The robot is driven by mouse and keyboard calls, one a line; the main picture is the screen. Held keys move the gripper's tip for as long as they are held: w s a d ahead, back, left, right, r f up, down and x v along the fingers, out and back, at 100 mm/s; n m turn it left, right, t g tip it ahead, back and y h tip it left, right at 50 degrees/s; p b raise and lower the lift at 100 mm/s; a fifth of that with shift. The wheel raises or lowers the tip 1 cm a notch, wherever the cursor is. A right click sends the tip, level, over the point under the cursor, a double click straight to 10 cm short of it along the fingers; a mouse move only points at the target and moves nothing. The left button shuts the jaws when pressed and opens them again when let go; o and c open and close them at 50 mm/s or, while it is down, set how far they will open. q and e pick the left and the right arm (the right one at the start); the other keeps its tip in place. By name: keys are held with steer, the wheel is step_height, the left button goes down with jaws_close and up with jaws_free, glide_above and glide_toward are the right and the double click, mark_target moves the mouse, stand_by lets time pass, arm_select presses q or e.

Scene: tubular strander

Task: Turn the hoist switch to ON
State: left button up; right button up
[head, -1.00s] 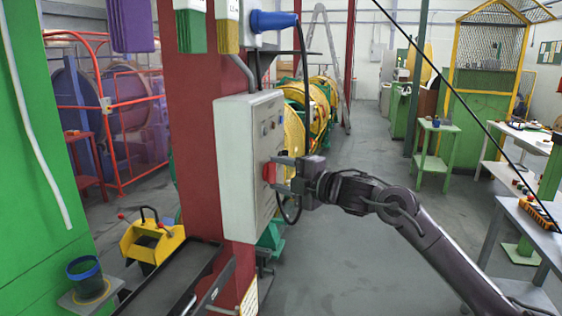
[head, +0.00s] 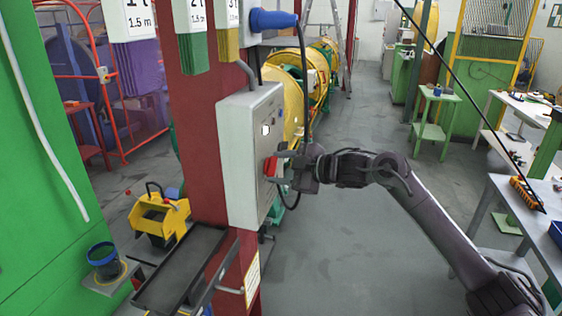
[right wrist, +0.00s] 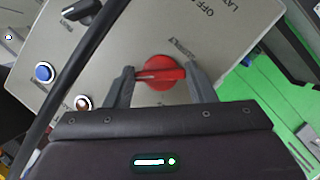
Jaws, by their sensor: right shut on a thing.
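A red rotary switch (head: 270,166) is on the front of the pale control box (head: 236,183) on a red column. The right wrist view shows its round red face and bar handle (right wrist: 160,73), with the bar lying nearly level in that picture. My right gripper (head: 283,167) is shut on this switch, one finger at each end of the bar. In the wrist view the gripper (right wrist: 160,78) faces the panel. A label beside the switch is only partly readable, so I cannot confirm it says hoist. My left gripper is not in view.
A blue plug (head: 272,19) with a hanging cable is above the box. A black tray (head: 180,268) is below left. Open floor lies right of the column.

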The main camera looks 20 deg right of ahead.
steer(key=shift+f, duration=0.1)
stand_by(0.4)
steer(key=o, duration=1)
steer(key=shift+s+d, duration=0.1)
steer(key=b+v, duration=0.3)
steer(key=v, duration=0.4)
steer(key=shift+s+d+b, duration=0.2)
steer(key=shift+b, duration=0.2)
